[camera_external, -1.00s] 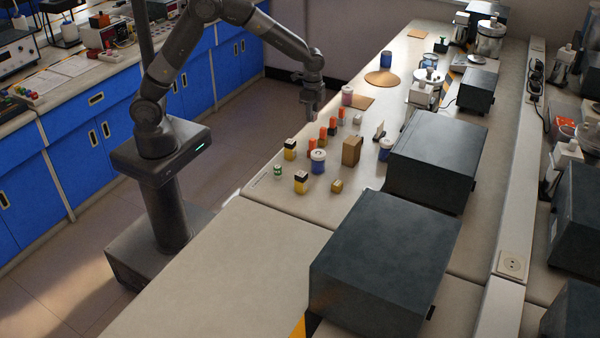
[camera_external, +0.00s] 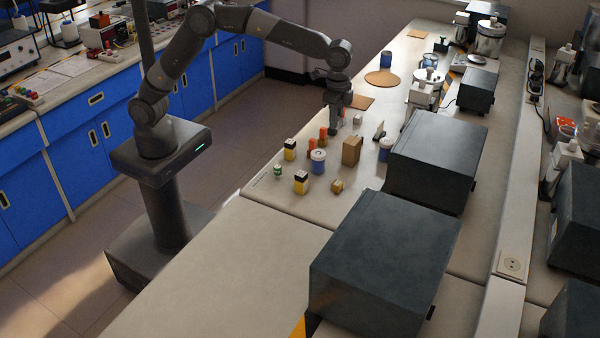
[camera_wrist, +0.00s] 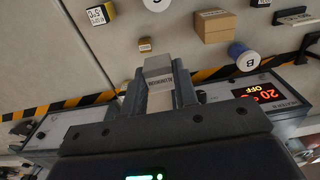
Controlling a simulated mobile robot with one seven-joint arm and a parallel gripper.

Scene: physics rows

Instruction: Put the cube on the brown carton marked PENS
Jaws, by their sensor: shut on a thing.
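My gripper (camera_external: 336,126) is over the bench among the small items, fingers pointing down. In the wrist view its fingers (camera_wrist: 160,88) are shut on a pale block (camera_wrist: 158,66) with a small label that I cannot read for sure. The block barely shows in the external view. A brown carton (camera_external: 351,150) stands on the bench in front of the gripper; in the wrist view it (camera_wrist: 216,24) lies up and right of the held block, apart from it. A smaller yellow-brown box (camera_external: 337,186) also shows in the wrist view (camera_wrist: 145,45). I cannot read PENS on either.
A white-lidded blue jar (camera_external: 318,162), yellow-and-black blocks (camera_external: 301,183) and orange blocks (camera_external: 323,136) stand close by. Another blue jar (camera_external: 386,150) and dark instrument cases (camera_external: 436,160) border the right.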

